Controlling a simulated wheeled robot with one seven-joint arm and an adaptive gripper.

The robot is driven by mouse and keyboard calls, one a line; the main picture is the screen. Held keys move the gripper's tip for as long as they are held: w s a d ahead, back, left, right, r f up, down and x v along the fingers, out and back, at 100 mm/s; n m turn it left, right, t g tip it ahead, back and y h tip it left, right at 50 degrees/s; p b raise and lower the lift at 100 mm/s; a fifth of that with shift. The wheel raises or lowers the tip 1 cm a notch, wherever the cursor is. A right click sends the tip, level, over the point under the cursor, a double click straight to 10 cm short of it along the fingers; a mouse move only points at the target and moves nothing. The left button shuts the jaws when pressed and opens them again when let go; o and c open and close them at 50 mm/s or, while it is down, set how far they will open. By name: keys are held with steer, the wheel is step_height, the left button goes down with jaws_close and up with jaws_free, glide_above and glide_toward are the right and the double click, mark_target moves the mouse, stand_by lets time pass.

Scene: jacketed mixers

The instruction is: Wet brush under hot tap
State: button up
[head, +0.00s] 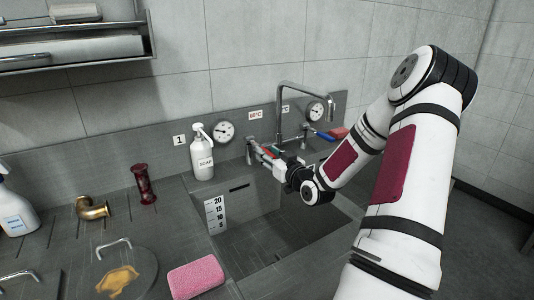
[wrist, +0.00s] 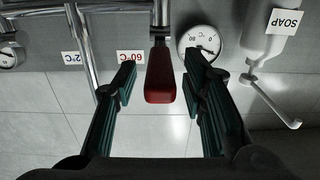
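The hot tap's red lever (wrist: 160,82) shows in the wrist view by the 60°C label (wrist: 130,57), between the two fingers of my gripper (wrist: 158,72). The fingers are open, with a gap on each side of the lever. In the head view my gripper (head: 267,155) is at the back of the sink, left of the curved spout (head: 305,88). The cold tap's blue lever (head: 323,135) is to its right. I cannot pick out a brush for certain; a pale, long item (head: 75,12) lies on the wall shelf.
The sink basin (head: 235,232) looks empty. A soap bottle (head: 202,158) and a gauge (head: 223,131) are left of my gripper. A pink sponge (head: 196,277), brass elbow (head: 92,208), dark red fitting (head: 143,184) and spray bottle (head: 17,212) stand on the counter.

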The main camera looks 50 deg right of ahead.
steer(key=shift+w+d, duration=0.15)
steer(key=shift+w, duration=0.4)
jaws_close()
steer(key=shift+r+g+p, duration=0.4)
steer(key=shift+r+p, duration=0.3)
steer(key=shift+p, duration=0.45)
steer(key=shift+w+r+g+p, duration=0.1)
steer(key=shift+r+g+p, duration=0.35)
steer(key=shift+p, duration=0.45)
steer(key=shift+f, duration=0.15)
jaws_free()
